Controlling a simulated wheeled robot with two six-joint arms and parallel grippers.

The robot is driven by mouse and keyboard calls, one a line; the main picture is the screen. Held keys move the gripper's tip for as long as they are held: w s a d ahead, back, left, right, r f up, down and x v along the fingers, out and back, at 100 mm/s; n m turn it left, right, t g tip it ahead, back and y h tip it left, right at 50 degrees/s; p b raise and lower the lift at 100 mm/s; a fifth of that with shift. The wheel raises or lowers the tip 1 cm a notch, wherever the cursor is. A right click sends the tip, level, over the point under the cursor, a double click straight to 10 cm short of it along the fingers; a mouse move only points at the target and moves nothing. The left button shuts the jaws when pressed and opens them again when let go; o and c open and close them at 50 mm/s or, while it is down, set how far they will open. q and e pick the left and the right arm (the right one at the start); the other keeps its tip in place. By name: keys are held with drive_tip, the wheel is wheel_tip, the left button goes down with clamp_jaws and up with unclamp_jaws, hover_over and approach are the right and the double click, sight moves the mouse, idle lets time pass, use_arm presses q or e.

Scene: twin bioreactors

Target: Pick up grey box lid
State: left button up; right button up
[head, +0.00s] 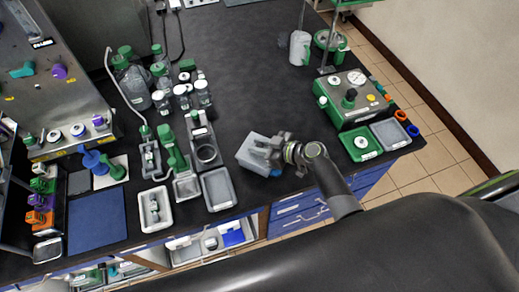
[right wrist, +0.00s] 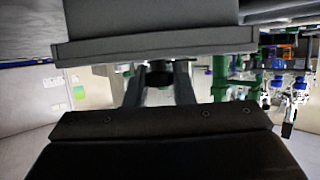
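A grey box (head: 252,152) with its pale grey lid (head: 263,140) stands near the front edge of the black bench. My right gripper (head: 275,146) is over its right side. In the right wrist view, which looks upside down, the lid's grey edge (right wrist: 155,48) runs across the top. A small dark knob (right wrist: 158,74) on it sits between the two fingers of my right gripper (right wrist: 159,82). The fingers stand apart on either side of the knob, and I see no clear grip on it. My left gripper is not in view.
A grey tray (head: 218,189) and a white tray (head: 156,209) lie left of the box. A green and steel device (head: 350,100) stands to the right, with a grey tray (head: 391,133) before it. The bench behind the box is clear.

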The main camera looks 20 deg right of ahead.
clamp_jaws()
